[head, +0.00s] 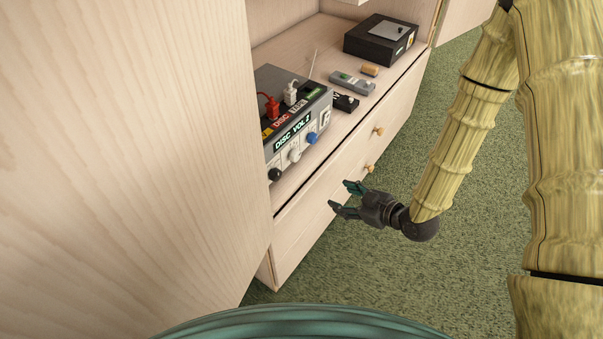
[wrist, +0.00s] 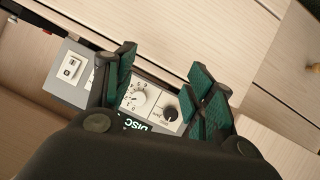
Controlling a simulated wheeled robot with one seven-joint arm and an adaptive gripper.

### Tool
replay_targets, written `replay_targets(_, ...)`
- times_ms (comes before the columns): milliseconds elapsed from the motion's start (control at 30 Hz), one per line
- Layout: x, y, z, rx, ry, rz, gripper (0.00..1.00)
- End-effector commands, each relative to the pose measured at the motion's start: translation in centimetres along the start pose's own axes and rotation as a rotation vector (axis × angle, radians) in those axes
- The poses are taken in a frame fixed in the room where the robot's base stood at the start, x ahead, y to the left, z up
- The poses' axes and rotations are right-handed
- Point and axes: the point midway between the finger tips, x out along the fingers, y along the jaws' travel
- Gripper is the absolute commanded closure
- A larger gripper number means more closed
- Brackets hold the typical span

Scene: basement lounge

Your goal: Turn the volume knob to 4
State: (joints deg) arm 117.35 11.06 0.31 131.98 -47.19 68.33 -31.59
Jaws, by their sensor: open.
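A grey audio unit (head: 296,98) stands on the cabinet shelf, its front carrying a lit display (head: 293,131) that seems to read "DISC VOL 2". The knob captions are too small to read. My gripper (head: 347,198) is open and empty, in front of the unit and apart from it.
A red plug (head: 268,105) and a white plug (head: 290,94) stand on the unit's top. A grey remote (head: 352,82) and a black box (head: 380,39) lie farther along the shelf. Drawers with wooden knobs (head: 378,131) are below. A large wooden panel (head: 120,150) fills the left. The carpet is clear.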

Motion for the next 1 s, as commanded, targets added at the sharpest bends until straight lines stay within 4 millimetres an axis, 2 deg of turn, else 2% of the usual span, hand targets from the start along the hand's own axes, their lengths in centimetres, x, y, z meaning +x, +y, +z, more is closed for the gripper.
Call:
replay_targets(33,1.2,0.4,0.3,-0.053,0.058,0.001,0.46)
replay_targets(200,2.4,1.8,-2.4,-0.241,0.255,0.001,0.46)
replay_targets(433,2.4,2.6,-5.2,-0.43,0.456,0.01,0.46)
replay_targets(733,2.4,2.7,-6.9,-0.505,0.535,0.014,0.46)
replay_targets(1000,5.6,2.3,-8.5,-0.505,0.534,0.013,0.46)
